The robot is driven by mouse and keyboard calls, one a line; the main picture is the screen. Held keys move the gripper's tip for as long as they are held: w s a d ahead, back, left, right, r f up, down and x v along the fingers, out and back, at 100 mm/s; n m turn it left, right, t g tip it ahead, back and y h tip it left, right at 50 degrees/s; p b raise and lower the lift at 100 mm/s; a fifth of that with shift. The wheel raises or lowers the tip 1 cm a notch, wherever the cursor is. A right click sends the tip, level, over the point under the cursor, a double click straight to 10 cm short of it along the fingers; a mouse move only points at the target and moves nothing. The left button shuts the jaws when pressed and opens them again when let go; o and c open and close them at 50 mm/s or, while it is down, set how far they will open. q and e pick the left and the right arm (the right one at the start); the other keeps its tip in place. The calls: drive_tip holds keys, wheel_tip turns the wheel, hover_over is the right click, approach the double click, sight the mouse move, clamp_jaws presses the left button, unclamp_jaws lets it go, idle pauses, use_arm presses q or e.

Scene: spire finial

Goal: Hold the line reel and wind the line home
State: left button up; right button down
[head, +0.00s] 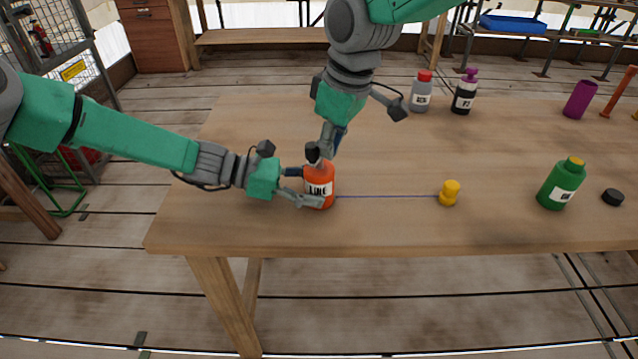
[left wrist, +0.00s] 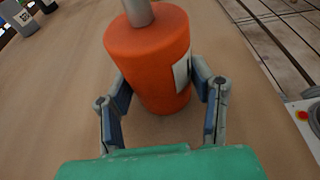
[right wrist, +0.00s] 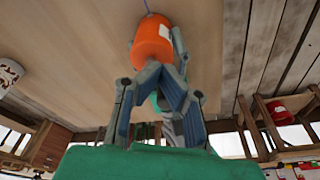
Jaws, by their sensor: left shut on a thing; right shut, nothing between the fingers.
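The orange line reel (head: 320,190), with a white "LINE" label, stands upright on the left part of the table. My left gripper (head: 308,187) is shut around its sides; the left wrist view shows one finger on each side of the reel (left wrist: 152,60). A grey post (left wrist: 138,12) rises from its top there. A thin blue line (head: 388,197) runs right from the reel to a yellow peg (head: 449,193). My right gripper (head: 328,150) is shut and empty, pointing down at the reel's top. Whether its fingertips touch the reel is unclear.
The wooden table (head: 390,226) is clear around the line. A green bottle (head: 561,184) and a black cap (head: 612,197) stand at the right. A grey bottle with a red cap (head: 421,93), a purple-capped bottle (head: 464,93) and a purple cup (head: 580,99) stand at the back.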

sight(307, 144)
drive_tip(key=shift+s+a, duration=0.3)
drive_tip(key=shift+a, duration=0.35)
idle(0.4)
drive_tip(key=shift+a, duration=0.7)
idle(0.7)
drive_tip(key=shift+w+a, duration=0.1)
drive_tip(key=shift+a, duration=0.05)
drive_tip(key=shift+w+a, duration=0.15)
drive_tip(key=shift+a, duration=0.05)
drive_tip(key=shift+w+a, duration=0.2)
drive_tip(key=shift+a, duration=0.05)
idle(0.5)
drive_tip(key=shift+w, duration=0.15)
drive_tip(key=shift+w+a, duration=0.15)
drive_tip(key=shift+w, duration=0.05)
drive_tip(key=shift+w+a, duration=0.15)
drive_tip(key=shift+w, duration=0.25)
idle(0.8)
drive_tip(key=shift+a, duration=0.2)
